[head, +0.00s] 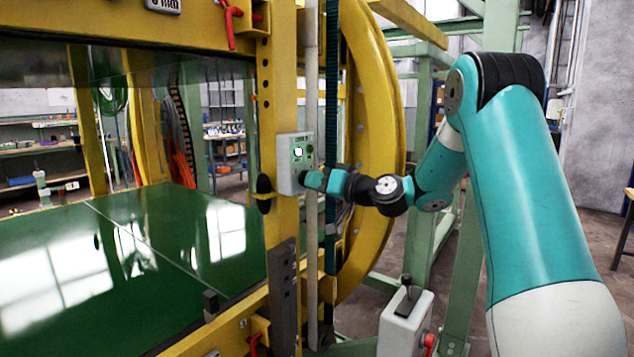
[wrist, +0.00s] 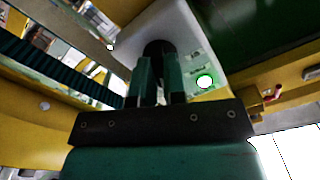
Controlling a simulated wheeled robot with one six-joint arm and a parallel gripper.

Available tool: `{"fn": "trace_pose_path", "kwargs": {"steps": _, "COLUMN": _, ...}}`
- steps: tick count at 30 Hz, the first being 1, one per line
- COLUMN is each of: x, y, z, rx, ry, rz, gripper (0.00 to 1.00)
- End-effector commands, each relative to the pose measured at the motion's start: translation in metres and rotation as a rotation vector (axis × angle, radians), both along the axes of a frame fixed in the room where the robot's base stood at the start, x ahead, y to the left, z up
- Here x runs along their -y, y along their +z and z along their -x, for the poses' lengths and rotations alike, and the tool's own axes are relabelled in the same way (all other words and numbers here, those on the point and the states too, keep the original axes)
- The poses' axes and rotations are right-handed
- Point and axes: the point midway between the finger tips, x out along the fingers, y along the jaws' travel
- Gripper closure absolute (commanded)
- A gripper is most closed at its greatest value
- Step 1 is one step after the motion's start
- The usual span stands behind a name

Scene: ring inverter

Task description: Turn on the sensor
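The sensor is probably the pale box (head: 292,163) fixed to the yellow post; no label on it is readable. Its face carries a bright round light with a green rim (head: 298,152). The box also shows in the wrist view (wrist: 185,30), with the light (wrist: 205,82) to the right of my fingers. My gripper (head: 304,180) is at the lower right of the box. In the wrist view its two teal fingers (wrist: 159,80) stand a little apart at a black knob (wrist: 158,48) on the box. Whether they grip it is unclear. The fingers hide the knob's lower part.
A yellow ring (head: 385,150) stands right of the post, close to my arm. A green glossy table (head: 150,235) lies to the left. A pale control box with a lever (head: 405,322) stands below my arm. A red handle (head: 229,22) hangs above.

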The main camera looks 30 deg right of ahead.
Motion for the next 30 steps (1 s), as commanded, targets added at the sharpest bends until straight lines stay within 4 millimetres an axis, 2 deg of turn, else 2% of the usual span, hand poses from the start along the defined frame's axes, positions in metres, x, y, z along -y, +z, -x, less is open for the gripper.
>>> {"fn": "trace_pose_path", "kwargs": {"steps": 4, "x": 0.0006, "y": 0.0002, "z": 0.0004, "rx": -0.010, "ry": 0.000, "rz": -0.029, "gripper": 1.00}}
{"fn": "trace_pose_path", "kwargs": {"steps": 12, "x": 0.0014, "y": 0.0007, "z": 0.0009, "rx": -0.078, "ry": -0.001, "rz": -0.214, "gripper": 1.00}}
{"fn": "trace_pose_path", "kwargs": {"steps": 20, "x": 0.0019, "y": 0.0005, "z": 0.0011, "rx": -0.082, "ry": -0.003, "rz": -0.227, "gripper": 1.00}}
{"fn": "trace_pose_path", "kwargs": {"steps": 21, "x": 0.0021, "y": 0.0006, "z": 0.0012, "rx": -0.082, "ry": -0.003, "rz": -0.227, "gripper": 0.86}}
{"fn": "trace_pose_path", "kwargs": {"steps": 24, "x": 0.0019, "y": 0.0005, "z": 0.0011, "rx": -0.081, "ry": -0.003, "rz": -0.226, "gripper": 0.63}}
{"fn": "trace_pose_path", "kwargs": {"steps": 30, "x": 0.0010, "y": 0.0005, "z": 0.0007, "rx": -0.081, "ry": -0.001, "rz": -0.224, "gripper": 0.63}}
